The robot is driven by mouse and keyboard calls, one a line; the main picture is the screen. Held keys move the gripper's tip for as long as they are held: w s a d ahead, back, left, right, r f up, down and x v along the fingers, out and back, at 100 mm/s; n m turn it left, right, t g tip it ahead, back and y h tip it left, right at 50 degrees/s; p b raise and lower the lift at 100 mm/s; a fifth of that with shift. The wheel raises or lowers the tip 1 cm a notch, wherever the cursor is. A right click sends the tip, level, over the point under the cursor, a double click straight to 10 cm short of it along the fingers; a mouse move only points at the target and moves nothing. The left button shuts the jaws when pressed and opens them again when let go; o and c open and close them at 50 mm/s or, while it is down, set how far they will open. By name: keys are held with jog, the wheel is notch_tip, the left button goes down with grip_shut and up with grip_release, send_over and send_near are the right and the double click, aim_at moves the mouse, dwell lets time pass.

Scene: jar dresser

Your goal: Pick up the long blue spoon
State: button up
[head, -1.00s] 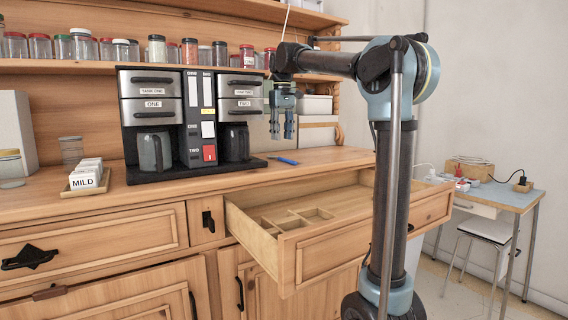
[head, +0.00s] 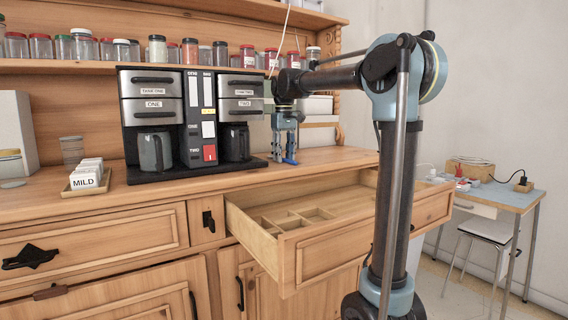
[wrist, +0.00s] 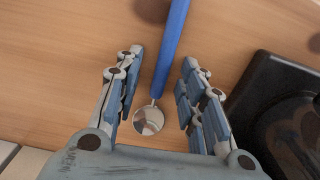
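The long blue spoon (head: 290,162) lies on the dresser top, right of the coffee machine. In the wrist view its blue handle (wrist: 172,45) runs up to the top edge, and its round shiny end (wrist: 148,120) lies between my fingers. My gripper (head: 284,157) points down over the spoon in the head view. In the wrist view my gripper (wrist: 162,58) is open, with one finger on each side of the spoon and a gap to both. I cannot tell how far the fingertips are above the wood.
The black-based coffee machine (head: 195,116) stands close left of my gripper. An open drawer (head: 300,235) with small compartments juts out below the dresser top. White boxes (head: 318,120) stand behind, under a shelf of jars. The dresser top (head: 345,157) right of the spoon is clear.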

aim_at(284, 158)
jog(key=shift+c, duration=0.6)
grip_shut()
notch_tip(284, 158, up, 10)
